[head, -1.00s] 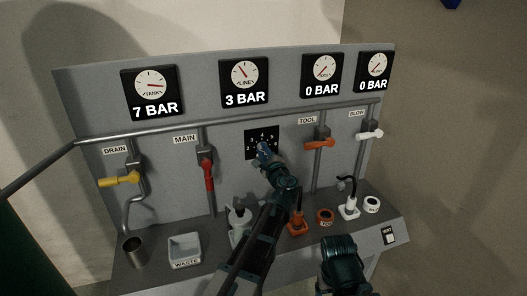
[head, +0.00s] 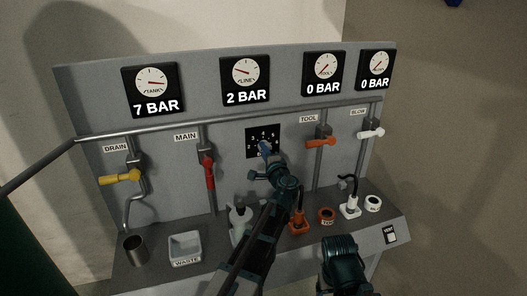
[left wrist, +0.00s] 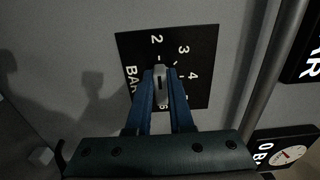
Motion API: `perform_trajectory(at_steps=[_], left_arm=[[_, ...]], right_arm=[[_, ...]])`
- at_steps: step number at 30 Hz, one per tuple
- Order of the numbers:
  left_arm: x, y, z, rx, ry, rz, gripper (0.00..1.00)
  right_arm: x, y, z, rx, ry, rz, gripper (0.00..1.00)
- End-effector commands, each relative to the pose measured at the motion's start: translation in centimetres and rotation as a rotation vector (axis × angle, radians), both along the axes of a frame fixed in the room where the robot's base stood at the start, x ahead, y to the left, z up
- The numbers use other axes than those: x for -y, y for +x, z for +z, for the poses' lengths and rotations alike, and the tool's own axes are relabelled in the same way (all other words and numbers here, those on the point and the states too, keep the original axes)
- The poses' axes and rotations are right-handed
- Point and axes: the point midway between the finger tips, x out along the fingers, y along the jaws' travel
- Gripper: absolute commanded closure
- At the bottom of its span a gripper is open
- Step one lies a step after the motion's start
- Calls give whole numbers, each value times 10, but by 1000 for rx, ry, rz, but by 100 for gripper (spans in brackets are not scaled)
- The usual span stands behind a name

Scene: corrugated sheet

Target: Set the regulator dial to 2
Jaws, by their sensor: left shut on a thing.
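The regulator dial is a small knob (left wrist: 158,82) on a black numbered plate (head: 252,141) in the middle of the grey panel. The plate also shows in the left wrist view (left wrist: 200,60), its numerals turned sideways. My left gripper (head: 266,150) is shut on the knob, with its blue fingers (left wrist: 160,92) on either side. The pale mark on the knob points roughly toward the numeral 2. The fingers hide part of the knob and the plate. The line gauge (head: 245,80) reads 2 BAR. My right gripper's fingers do not show.
The tank gauge (head: 153,90) reads 7 BAR; the tool gauge (head: 323,73) and blow gauge (head: 375,70) read 0 BAR. The red main valve handle (head: 209,173) is left of the dial, the orange tool handle (head: 320,142) right. A waste bin (head: 185,249) stands on the ledge.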

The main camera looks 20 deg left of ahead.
Motion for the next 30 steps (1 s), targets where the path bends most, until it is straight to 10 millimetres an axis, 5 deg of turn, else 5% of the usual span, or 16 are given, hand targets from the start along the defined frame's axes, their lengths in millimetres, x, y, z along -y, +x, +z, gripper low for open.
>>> perform_trajectory(at_steps=[13, 14, 19, 30], left_arm=[[0, -1, -1, 5, -13, 1, 100], [0, -1, -1, 5, -13, 1, 78], [0, -1, -1, 5, -11, 0, 50], [4, -7, 0, 5, -9, -1, 50]], right_arm=[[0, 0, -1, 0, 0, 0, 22], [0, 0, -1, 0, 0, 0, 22], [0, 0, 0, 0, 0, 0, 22], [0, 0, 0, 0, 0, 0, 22]])
